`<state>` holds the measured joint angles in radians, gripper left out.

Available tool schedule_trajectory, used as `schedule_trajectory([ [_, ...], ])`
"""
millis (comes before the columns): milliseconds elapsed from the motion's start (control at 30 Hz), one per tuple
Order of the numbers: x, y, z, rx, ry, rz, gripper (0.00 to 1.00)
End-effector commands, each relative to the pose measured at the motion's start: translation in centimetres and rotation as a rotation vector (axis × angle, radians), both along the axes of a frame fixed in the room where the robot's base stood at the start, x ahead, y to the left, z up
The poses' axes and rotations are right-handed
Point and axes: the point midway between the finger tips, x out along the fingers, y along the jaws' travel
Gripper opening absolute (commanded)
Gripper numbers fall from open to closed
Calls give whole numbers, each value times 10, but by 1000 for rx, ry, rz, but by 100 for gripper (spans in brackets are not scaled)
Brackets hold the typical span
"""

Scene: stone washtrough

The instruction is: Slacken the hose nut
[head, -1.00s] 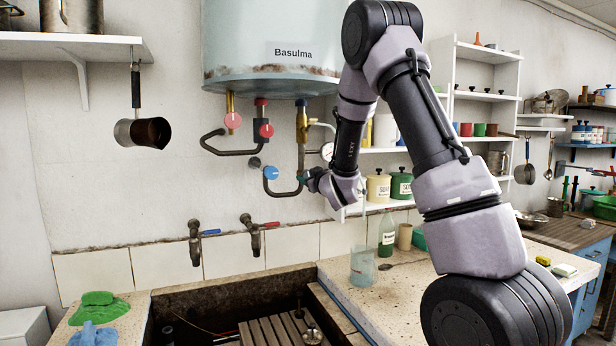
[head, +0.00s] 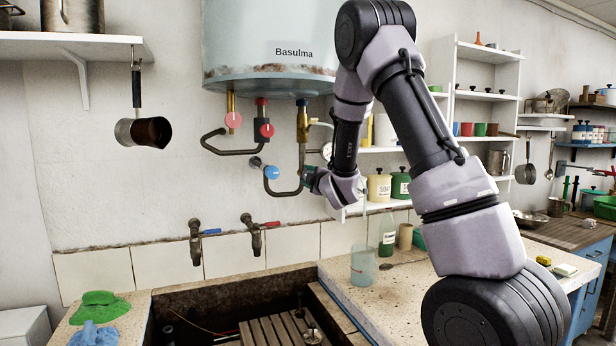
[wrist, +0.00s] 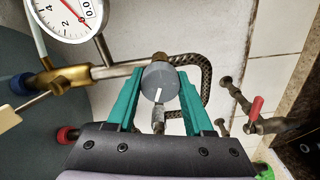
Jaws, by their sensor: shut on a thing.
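The hose nut (wrist: 155,78) shows in the wrist view as a round grey piece with a short white mark, on the end of the pipework. My gripper (wrist: 160,73) has its two green fingers closed on its left and right sides. A dark braided hose (wrist: 206,85) curves down just behind and to the right of it. In the head view my wrist (head: 338,188) is beside the pipes under the boiler. The fingers and nut cannot be made out clearly there.
The boiler (head: 275,40) hangs above, with red and blue valve knobs (head: 271,172) left of my wrist. A pressure gauge (wrist: 70,14) and brass fitting (wrist: 60,78) are close by the nut. Two taps (head: 253,234) project over the stone trough (head: 190,295). A beaker (head: 362,266) stands below.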

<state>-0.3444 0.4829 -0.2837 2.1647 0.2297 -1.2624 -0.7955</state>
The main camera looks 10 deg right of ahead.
Motion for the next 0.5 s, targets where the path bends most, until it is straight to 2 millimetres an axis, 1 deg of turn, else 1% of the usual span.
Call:
schedule_trajectory([
  [33, 1, -2, 3, -42, -15, -3, 0],
  [500, 2, -3, 5, -480, -105, -7, 0],
])
